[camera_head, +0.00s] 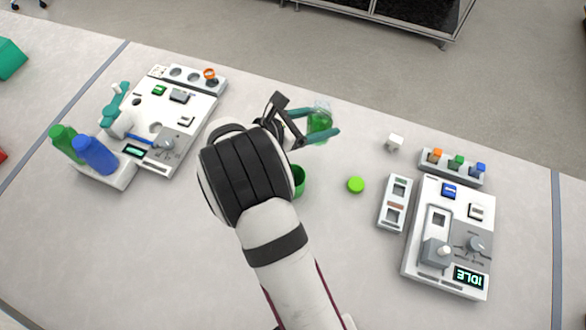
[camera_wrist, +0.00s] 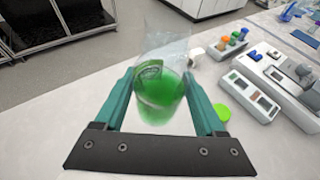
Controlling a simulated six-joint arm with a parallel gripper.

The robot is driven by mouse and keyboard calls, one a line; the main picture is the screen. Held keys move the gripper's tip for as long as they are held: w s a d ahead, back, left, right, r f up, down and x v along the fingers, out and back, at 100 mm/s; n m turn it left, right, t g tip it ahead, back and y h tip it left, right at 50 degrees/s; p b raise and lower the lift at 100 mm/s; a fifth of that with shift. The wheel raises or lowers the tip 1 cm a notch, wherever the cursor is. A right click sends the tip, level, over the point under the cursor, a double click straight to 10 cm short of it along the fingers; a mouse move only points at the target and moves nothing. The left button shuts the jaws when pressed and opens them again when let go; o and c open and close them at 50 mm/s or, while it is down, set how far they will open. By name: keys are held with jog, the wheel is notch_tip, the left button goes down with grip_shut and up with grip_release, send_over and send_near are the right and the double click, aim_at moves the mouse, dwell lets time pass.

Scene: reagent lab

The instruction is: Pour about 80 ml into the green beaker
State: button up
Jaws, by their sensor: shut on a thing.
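My gripper (camera_head: 318,130) is shut on a clear bottle (camera_head: 321,117) with green liquid in its lower part. The bottle is held between the teal fingers, over the rear middle of the bench. In the wrist view the bottle (camera_wrist: 160,92) fills the space between the fingers, its upper part clear and empty. The liquid sits low in it, and I cannot tell its exact tilt. The green beaker (camera_head: 299,181) stands on the bench, nearer than the bottle and mostly hidden behind my arm. I cannot see into it, and it is not distinguishable in the wrist view.
A bright green cap (camera_head: 356,184) lies on the bench right of the beaker. A white device (camera_head: 447,262) showing IDLE stands at right, with a small rack (camera_head: 451,167) behind it. Another white device (camera_head: 172,125) and green and blue bottles (camera_head: 95,155) stand at left.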

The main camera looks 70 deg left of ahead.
jog(key=s+f, duration=0.1)
jog(key=s, duration=0.3)
jog(key=s+a+f, duration=0.1)
jog(key=s+f, duration=0.1)
jog(key=s, duration=0.3)
jog(key=s+a+f, duration=0.1)
jog(key=s+f, duration=0.1)
jog(key=s, duration=0.2)
jog(key=shift+s+a+f, duration=0.1)
jog(key=shift+s+f, duration=0.1)
jog(key=shift+s, duration=0.15)
jog(key=shift+w+r, duration=0.1)
